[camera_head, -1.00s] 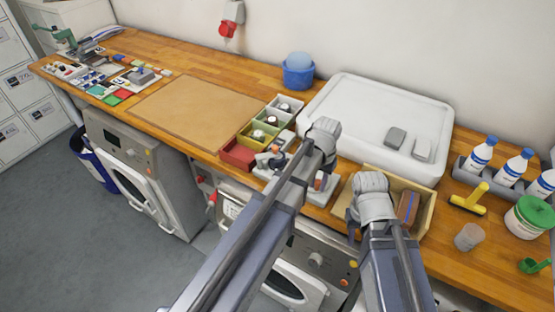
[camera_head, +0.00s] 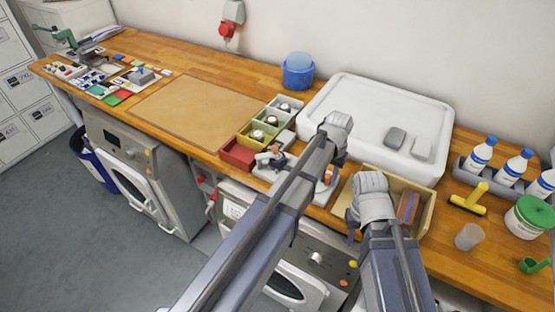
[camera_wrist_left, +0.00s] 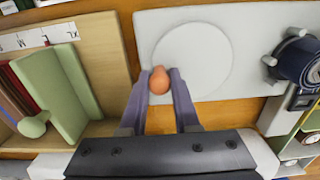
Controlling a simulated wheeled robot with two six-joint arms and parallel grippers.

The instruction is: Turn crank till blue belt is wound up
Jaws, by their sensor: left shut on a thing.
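The orange crank knob (camera_wrist_left: 159,80) is between the two fingertips of my left gripper (camera_wrist_left: 160,88), which is shut on it. The knob sits at the left edge of a white round disc (camera_wrist_left: 200,60) on a pale base plate. A dark blue belt (camera_wrist_left: 300,62) is rolled up at the right edge of the left wrist view; whether a loose end remains is cut off there. In the head view my left arm covers much of the winder (camera_head: 268,172). My right gripper (camera_head: 352,224) is over the wooden box, its jaw opening unclear.
The wooden box (camera_head: 428,205) with folded items stands just right of the winder. Several small coloured bins (camera_head: 238,154) stand to its left. A white tray (camera_head: 345,90) lies behind. Bottles (camera_head: 481,153) and a yellow tool (camera_head: 468,200) are at the right.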

